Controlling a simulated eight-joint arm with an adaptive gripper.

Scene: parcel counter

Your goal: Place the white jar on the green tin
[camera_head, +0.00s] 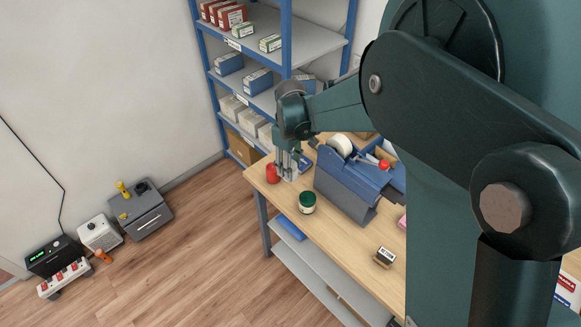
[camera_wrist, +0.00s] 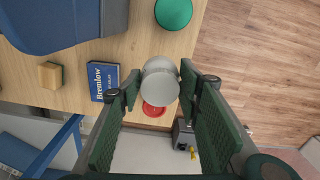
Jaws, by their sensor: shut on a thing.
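The white jar (camera_wrist: 160,82) is between the fingers of my gripper (camera_wrist: 158,92) in the wrist view, and the gripper is shut on it. In the head view my gripper (camera_head: 288,162) points down at the table's far left end, with a bit of the jar (camera_head: 291,174) showing below the fingers. I cannot tell whether the jar touches the table. The green tin (camera_head: 307,202) stands upright on the table, nearer the front edge and apart from the jar. Its round green top (camera_wrist: 174,12) shows at the top of the wrist view.
A red round item (camera_head: 273,174) stands close beside the jar. A blue box (camera_wrist: 104,82) and a small tan block (camera_wrist: 51,76) lie to the left in the wrist view. A large blue-grey dispenser (camera_head: 350,180) stands right of the tin. Shelves (camera_head: 312,42) rise behind.

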